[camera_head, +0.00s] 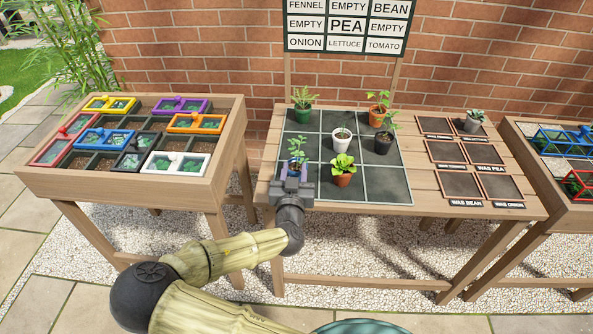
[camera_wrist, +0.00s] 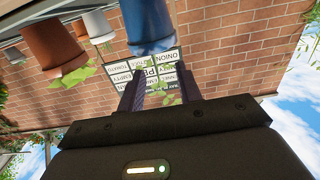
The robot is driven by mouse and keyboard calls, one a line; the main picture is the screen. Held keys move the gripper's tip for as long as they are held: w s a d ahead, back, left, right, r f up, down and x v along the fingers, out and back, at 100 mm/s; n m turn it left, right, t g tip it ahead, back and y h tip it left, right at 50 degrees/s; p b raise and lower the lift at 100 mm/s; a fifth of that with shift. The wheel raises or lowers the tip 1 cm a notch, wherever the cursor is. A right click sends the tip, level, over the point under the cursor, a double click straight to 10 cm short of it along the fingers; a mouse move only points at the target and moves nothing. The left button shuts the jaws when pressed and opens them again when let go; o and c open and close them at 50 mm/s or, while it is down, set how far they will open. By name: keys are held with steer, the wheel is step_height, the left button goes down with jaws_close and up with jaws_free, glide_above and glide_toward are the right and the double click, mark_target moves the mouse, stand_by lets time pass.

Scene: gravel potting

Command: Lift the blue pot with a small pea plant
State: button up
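The blue pot (camera_head: 297,170) with a small leafy green plant (camera_head: 297,150) stands upright in the front left cell of the dark gridded mat (camera_head: 391,185). My gripper (camera_head: 293,184) is at the mat's front edge, just in front of this pot and partly covering it. In the wrist view, which is upside down, the blue pot (camera_wrist: 150,24) is just past the tips of my fingers (camera_wrist: 160,72). The fingers are apart, with nothing clamped between them; some of the plant's leaves show between them.
A terracotta pot (camera_head: 343,180) stands to the right, with a white pot (camera_head: 341,144) behind it. A green pot (camera_head: 302,116), black pot (camera_head: 382,147) and orange pot (camera_head: 376,119) stand further off. The label sign (camera_head: 346,27) is behind. A planter table (camera_head: 120,195) is at left.

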mark_target(297, 157)
steer(key=w, duration=0.5)
steer(key=shift+w+d+r+p, duration=0.15)
steer(key=shift+w+r+p, duration=0.15)
steer(key=shift+w+r, duration=0.1)
steer(key=shift+d, duration=0.25)
steer(key=shift+s+a, duration=0.3)
steer(key=shift+a, duration=0.05)
steer(key=shift+d, duration=0.15)
jaws_close()
